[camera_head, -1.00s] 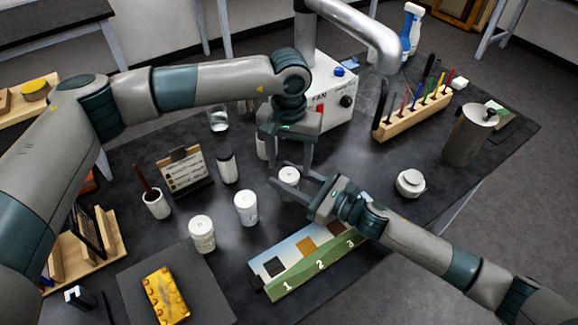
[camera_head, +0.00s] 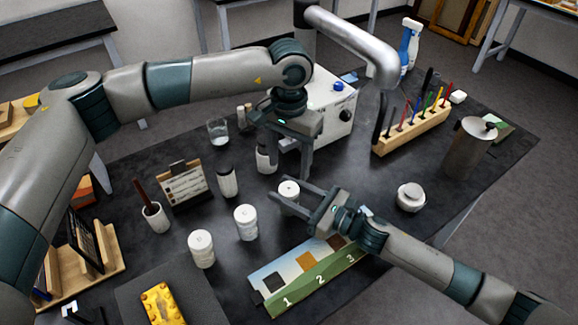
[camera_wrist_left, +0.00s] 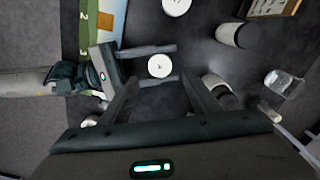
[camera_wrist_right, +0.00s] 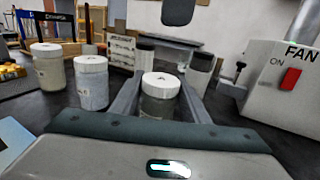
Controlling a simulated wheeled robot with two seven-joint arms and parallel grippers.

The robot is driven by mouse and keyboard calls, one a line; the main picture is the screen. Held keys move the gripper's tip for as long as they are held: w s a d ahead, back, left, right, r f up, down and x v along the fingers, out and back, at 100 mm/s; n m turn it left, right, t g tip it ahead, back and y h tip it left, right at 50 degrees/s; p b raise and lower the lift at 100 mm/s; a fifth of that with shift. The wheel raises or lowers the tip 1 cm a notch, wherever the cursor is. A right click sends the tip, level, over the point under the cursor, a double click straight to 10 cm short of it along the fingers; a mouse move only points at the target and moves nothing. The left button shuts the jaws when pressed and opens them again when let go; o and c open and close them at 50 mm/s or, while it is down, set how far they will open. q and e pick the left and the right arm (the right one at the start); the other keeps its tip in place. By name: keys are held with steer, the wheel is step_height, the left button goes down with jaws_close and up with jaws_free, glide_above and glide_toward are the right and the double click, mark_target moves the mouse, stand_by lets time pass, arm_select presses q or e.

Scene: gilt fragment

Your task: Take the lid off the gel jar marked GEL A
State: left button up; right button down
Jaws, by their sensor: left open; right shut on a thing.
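A small white-lidded jar (camera_head: 288,187) stands upright on the dark table, its lid on. Its marking cannot be read. My right gripper (camera_head: 282,194) is shut on this jar's body, one finger on each side. The jar also shows in the right wrist view (camera_wrist_right: 160,84), lid above the fingers. My left gripper (camera_head: 290,172) is open and empty, pointing down over the jar. In the left wrist view the lid (camera_wrist_left: 160,67) lies just beyond the open left fingers. Two similar white-lidded jars (camera_head: 246,222) (camera_head: 201,248) stand to the left; their labels are too small to read.
A numbered colour strip (camera_head: 310,265) lies in front of my right gripper. Dark-topped bottles (camera_head: 227,182) and a framed card (camera_head: 186,183) stand behind left. The fan box (camera_head: 335,105) is behind. A round white container (camera_head: 410,197) stands right, with bare table around it.

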mark_target(289, 189)
arm_select(q)
steer(key=shift+r, duration=0.15)
steer(key=shift+f, duration=4.05)
steer(key=c, duration=1.1)
steer(key=shift+n, duration=1.5)
steer(key=o, duration=1.2)
